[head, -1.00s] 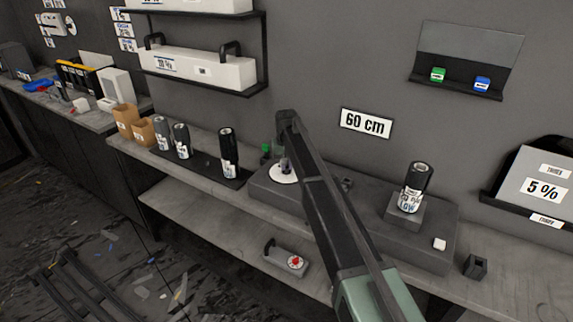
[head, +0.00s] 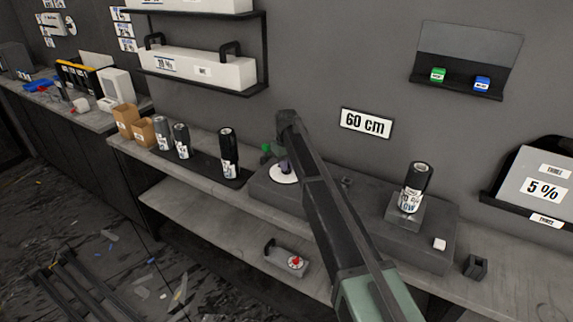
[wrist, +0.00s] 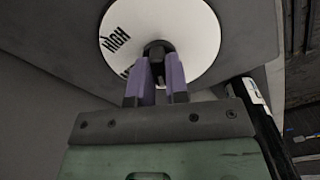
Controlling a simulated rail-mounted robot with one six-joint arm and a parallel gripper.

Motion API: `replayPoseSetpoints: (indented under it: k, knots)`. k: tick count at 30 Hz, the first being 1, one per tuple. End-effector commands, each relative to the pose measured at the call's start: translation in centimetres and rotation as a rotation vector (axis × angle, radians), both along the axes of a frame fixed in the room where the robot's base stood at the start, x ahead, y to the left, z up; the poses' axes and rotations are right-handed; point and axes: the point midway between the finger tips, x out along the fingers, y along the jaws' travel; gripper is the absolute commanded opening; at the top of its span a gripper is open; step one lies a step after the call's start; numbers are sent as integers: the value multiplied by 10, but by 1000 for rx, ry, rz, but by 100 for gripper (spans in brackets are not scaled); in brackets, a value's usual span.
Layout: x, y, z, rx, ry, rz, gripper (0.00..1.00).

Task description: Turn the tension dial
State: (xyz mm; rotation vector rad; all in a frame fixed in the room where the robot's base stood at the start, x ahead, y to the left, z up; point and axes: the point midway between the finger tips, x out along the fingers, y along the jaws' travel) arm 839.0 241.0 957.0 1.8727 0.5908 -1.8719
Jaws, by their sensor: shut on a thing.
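The tension dial is a white disc (wrist: 195,30) with a dark knob (wrist: 158,48) at its centre. The word "HIGH" shows on its left side in the wrist view, and part of another label is hidden by a finger. My gripper (wrist: 157,68) has purple fingers and is shut on the dark knob. In the head view the white dial disc (head: 283,174) sits at the left end of a dark grey block (head: 335,213), and my arm partly covers it.
A roll (head: 415,185) stands on a raised pad at the block's right. Several dark rolls (head: 228,155) stand on a mat to the left. A small device with a red knob (head: 295,262) sits on the lower shelf. A small green item (head: 266,148) is just behind the dial.

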Motion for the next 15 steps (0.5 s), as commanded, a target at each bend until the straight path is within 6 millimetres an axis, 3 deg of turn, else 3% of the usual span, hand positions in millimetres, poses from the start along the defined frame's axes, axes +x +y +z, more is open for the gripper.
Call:
replayPoseSetpoints:
  k: [5,6,10,15]
  knots:
    - [0,0,0,-1,1,2,0]
    - [0,0,0,-1,1,2,20]
    - [0,0,0,-1,1,1,40]
    - [0,0,0,-1,1,0,40]
